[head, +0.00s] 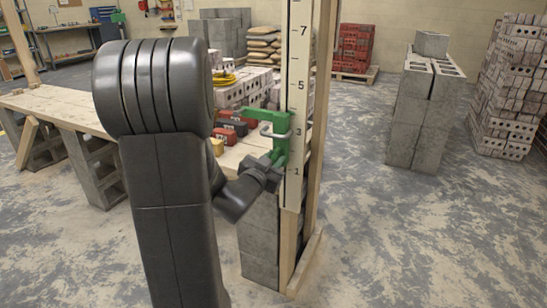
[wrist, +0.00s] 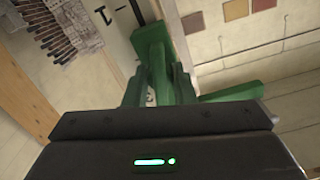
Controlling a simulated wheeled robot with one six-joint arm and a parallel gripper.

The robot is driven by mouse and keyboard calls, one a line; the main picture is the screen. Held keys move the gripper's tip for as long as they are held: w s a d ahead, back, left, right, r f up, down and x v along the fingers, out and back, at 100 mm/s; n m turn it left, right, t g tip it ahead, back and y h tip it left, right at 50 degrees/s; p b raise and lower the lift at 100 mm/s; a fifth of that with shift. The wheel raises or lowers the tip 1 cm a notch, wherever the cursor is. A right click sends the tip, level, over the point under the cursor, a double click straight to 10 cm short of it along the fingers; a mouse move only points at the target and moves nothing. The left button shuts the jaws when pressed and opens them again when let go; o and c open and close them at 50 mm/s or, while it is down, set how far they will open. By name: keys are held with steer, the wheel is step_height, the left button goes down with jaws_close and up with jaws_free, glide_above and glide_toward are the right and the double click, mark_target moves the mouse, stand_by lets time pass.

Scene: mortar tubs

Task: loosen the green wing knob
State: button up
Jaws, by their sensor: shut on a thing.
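The green wing knob (head: 279,158) is at the slider's lower end. My gripper (head: 271,165) reaches it from the lower left and is shut on it. In the wrist view, my gripper's two fingers (wrist: 158,84) stand on either side of the knob, which is mostly hidden between them. The slider's green body (wrist: 153,48) rises behind the fingers, and a green arm (wrist: 232,94) extends to the right.
A wooden bench top (head: 60,108) on concrete blocks stands at left. Coloured blocks (head: 232,129) lie behind my arm. A concrete block stack (head: 420,115) and a brick pile (head: 508,90) stand at right. The floor between the board and these stacks is clear.

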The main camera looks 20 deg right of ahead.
steer(key=n+p, duration=0.1)
steer(key=n, duration=0.2)
stand_by(0.4)
steer(key=o, duration=1)
steer(key=p+v, duration=0.1)
steer(key=v, duration=1.2)
steer(key=shift+s+a+p, duration=0.25)
steer(key=shift+a+p, duration=0.05)
steer(key=shift+p, duration=0.1)
steer(key=shift+d, duration=0.1)
